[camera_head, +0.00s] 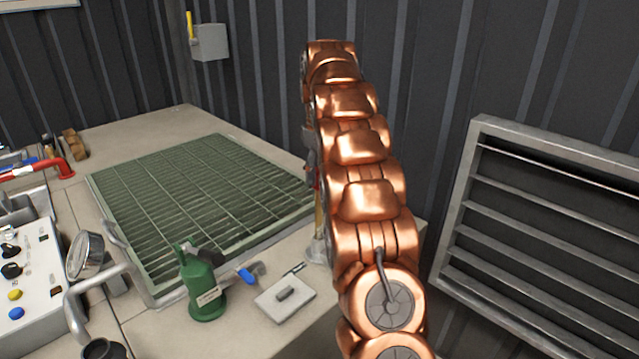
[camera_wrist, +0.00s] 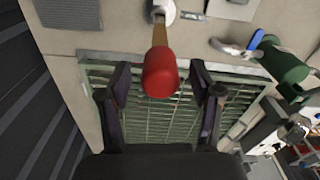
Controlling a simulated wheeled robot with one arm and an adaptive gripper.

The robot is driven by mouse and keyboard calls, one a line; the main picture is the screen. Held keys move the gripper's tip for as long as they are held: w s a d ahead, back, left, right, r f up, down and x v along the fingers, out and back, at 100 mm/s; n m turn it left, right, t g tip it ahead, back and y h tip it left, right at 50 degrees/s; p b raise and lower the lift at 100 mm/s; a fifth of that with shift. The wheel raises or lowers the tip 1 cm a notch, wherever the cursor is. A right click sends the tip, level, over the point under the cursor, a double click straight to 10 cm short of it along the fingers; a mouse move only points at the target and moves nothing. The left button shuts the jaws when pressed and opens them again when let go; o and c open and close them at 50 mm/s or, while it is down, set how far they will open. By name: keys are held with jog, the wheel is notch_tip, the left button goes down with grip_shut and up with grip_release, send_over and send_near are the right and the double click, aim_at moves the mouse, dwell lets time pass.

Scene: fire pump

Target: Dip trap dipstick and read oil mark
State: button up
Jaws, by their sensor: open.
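A stick with a red knob (camera_wrist: 160,72) and a yellow-brown shaft (camera_wrist: 160,30) looks like the dipstick. Its shaft runs into a pale round fitting (camera_wrist: 163,12) on the deck. In the head view the yellow shaft (camera_head: 319,215) shows beside my copper arm, upright above its fitting (camera_head: 318,250). My gripper (camera_wrist: 160,78) is open, with one finger on each side of the red knob and gaps visible. In the head view it is mostly hidden behind my arm. A green vessel (camera_head: 203,290) with a label and a blue-handled valve (camera_head: 246,275) stands nearby. No oil mark is visible.
A pale plate with a small grey block (camera_head: 285,297) lies near the deck edge. A green grating (camera_head: 195,195) fills the middle of the deck. A pressure gauge (camera_head: 84,256) and a control panel (camera_head: 25,270) are at left. A louvred panel (camera_head: 550,220) stands at right.

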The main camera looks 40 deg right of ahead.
jog(key=shift+f+p, duration=0.35)
jog(key=shift+f, duration=1)
grip_shut()
